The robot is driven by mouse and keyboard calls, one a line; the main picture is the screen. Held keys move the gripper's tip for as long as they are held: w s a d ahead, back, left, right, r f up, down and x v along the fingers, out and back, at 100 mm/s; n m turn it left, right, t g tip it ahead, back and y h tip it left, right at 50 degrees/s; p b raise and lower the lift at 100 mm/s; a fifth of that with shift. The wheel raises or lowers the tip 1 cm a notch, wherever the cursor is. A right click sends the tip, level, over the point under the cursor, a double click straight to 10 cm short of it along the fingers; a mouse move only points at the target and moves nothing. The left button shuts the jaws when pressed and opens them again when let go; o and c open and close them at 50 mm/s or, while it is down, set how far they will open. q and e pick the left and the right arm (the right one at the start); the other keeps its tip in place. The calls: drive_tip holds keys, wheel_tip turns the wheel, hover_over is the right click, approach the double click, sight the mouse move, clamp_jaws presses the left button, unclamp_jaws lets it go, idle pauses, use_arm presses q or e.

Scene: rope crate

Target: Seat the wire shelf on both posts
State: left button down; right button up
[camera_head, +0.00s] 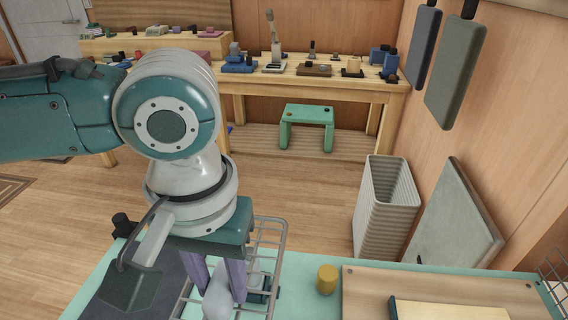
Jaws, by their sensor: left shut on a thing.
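My left gripper (217,296) points down over the near teal table, its two purple-grey fingers closed on a pale grey, rounded thing (217,300). A grey wire frame (284,236), which looks like the wire shelf, is behind and around the fingers. It reaches past the table's far edge; whether the pale thing belongs to it I cannot tell. The gripper and arm hide part of the frame. A short dark post-like piece (121,224) stands at the table's left edge. I cannot make out the two posts clearly. My right gripper is not in view.
A yellow cylinder (327,278) stands right of the wire frame on the teal table (305,303). A wooden board (370,281) lies further right. Wire mesh (555,270) shows at the right edge. A ribbed bin (386,210) and a green stool (306,115) stand on the floor beyond.

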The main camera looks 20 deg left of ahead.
sight(220, 282)
use_arm(q)
drive_tip(key=shift+f+b, duration=0.35)
drive_tip(key=shift+f, duration=1.05)
drive_tip(key=shift+f+b, duration=0.65)
drive_tip(key=shift+f, duration=0.55)
idle(0.6)
drive_tip(key=shift+c, duration=2.2)
unclamp_jaws()
wheel_tip(220, 282, up, 10)
drive_tip(key=shift+p, duration=0.9)
